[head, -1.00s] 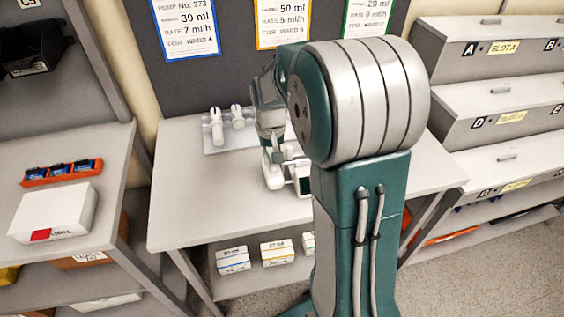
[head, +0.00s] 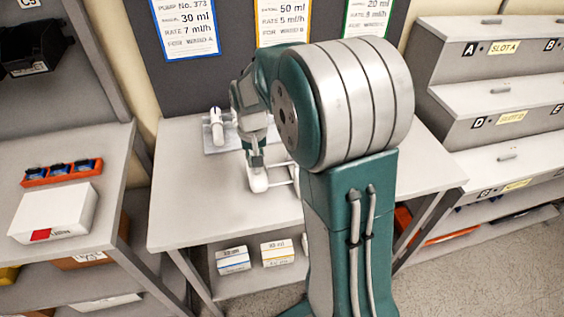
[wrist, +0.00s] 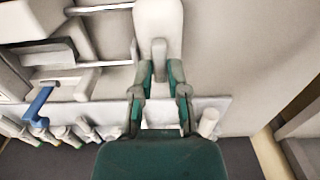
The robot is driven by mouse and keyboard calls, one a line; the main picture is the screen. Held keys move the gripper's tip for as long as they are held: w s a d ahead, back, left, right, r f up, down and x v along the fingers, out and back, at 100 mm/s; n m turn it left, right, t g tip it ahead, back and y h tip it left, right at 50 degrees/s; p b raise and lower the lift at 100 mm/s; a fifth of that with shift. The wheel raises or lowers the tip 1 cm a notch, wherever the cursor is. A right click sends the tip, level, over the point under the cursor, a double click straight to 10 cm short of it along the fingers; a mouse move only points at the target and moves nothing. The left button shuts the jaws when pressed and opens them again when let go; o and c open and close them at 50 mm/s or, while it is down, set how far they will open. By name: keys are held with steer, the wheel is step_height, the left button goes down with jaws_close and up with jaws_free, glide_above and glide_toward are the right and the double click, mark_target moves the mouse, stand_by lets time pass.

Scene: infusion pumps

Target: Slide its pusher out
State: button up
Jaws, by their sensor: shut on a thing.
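The pusher (wrist: 157,22) is a pale rounded block joined by two metal rods (wrist: 105,63) to the white pump (wrist: 30,75) at the left of the wrist view. A clear gap lies between pusher and pump, bridged by the rods. My gripper (wrist: 160,72) is shut on the grey tab of the pusher. In the head view the pusher (head: 257,181) shows low on the table, below my gripper (head: 256,160); my arm hides most of the pump there. A blue lever (wrist: 38,103) sits on the pump.
Several syringes (wrist: 60,132) lie in a row on a pale tray (head: 218,140) behind the pump. The bench (head: 190,200) is clear left of the pusher. A side shelf (head: 110,170) holds a white box (head: 52,210) and an orange rack (head: 62,172).

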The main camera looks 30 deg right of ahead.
mark_target(250, 170)
steer(key=shift+w+a+f, duration=0.1)
steer(key=shift+a, duration=0.5)
steer(key=shift+w+a, duration=0.1)
steer(key=shift+a, duration=0.15)
stand_by(0.5)
steer(key=o, duration=0.6)
steer(key=shift+r, duration=3.55)
